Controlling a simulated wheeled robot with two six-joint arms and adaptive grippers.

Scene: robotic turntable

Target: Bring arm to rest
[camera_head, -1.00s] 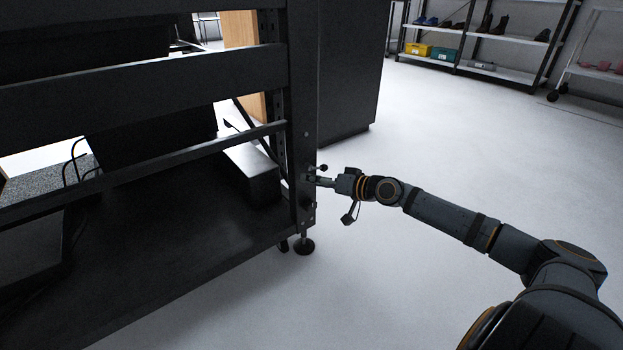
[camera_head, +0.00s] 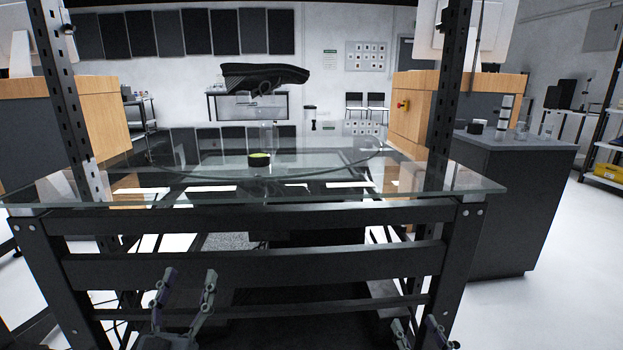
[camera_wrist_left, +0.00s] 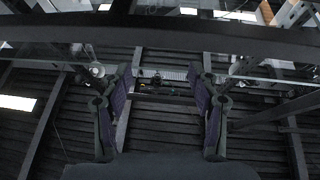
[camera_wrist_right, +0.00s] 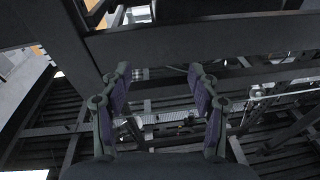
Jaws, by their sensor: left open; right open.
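My left gripper (camera_head: 188,275) is at the lower left of the head view, in front of the dark frame's lower bars. It is open and empty, with its fingers pointing up. My right gripper (camera_head: 414,325) is at the bottom edge, right of centre, also open; only its fingers show. The left wrist view shows the left fingers (camera_wrist_left: 160,75) spread with nothing between them, below a dark beam. The right wrist view shows the right fingers (camera_wrist_right: 159,75) likewise apart and empty, near a dark beam. Most of both arms is out of view.
A dark metal frame (camera_head: 240,264) stands ahead, carrying a glass top (camera_head: 420,185).

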